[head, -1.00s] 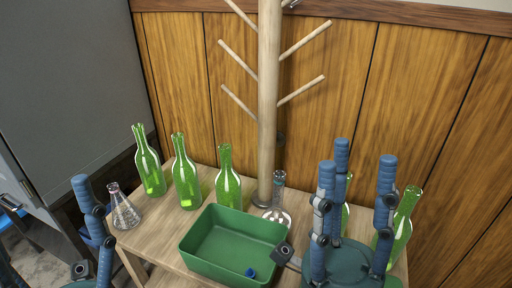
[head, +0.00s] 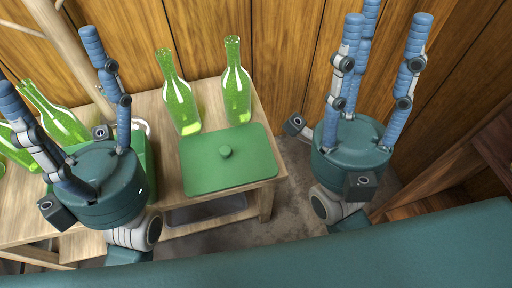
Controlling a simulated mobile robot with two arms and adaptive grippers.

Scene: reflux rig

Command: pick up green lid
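My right gripper (head: 375,60) is to the right of the lid, beyond the table's end, with fingers spread, pointing up and empty. Neither gripper touches the lid. My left gripper hides most of the bin.
Two green bottles, one (head: 181,100) and another (head: 237,85), stand just behind the lid. More green bottles (head: 55,120) are at the left, beside a wooden rack post (head: 65,45). The wood-panelled wall (head: 285,55) closes off the back. Floor (head: 290,195) shows right of the table (head: 172,205).

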